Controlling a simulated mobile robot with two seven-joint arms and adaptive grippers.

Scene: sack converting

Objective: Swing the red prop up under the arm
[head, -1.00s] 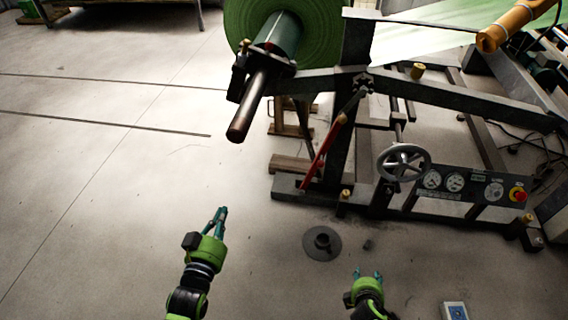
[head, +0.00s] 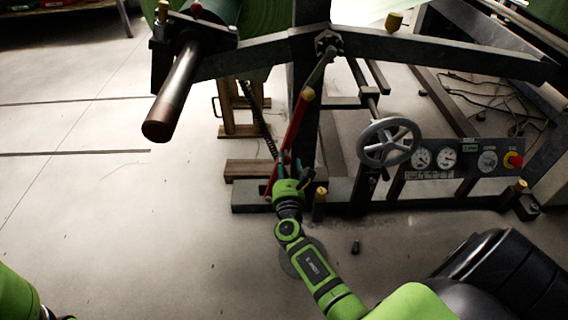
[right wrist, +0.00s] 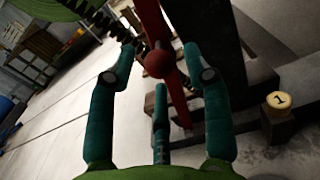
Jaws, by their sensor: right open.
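The red prop (head: 292,127) is a slim red bar hanging slanted below the dark arm (head: 250,55) of the roll stand, its lower end toward the base beam. My right gripper (head: 289,170) is at the prop's lower part. In the right wrist view, the red prop (right wrist: 151,22) with its round red knob (right wrist: 158,64) shows between the tips of my open right gripper (right wrist: 158,70). The fingers are not closed on it; I cannot tell whether they touch it. Of my left arm only a green part shows at the lower left; its fingers are out of frame.
A dark roll shaft (head: 172,95) sticks out at the left. A grey handwheel (head: 389,142) and a gauge panel (head: 455,158) with a red button stand to the right. A coil spring (right wrist: 103,22) runs beside the prop. The floor at left is clear.

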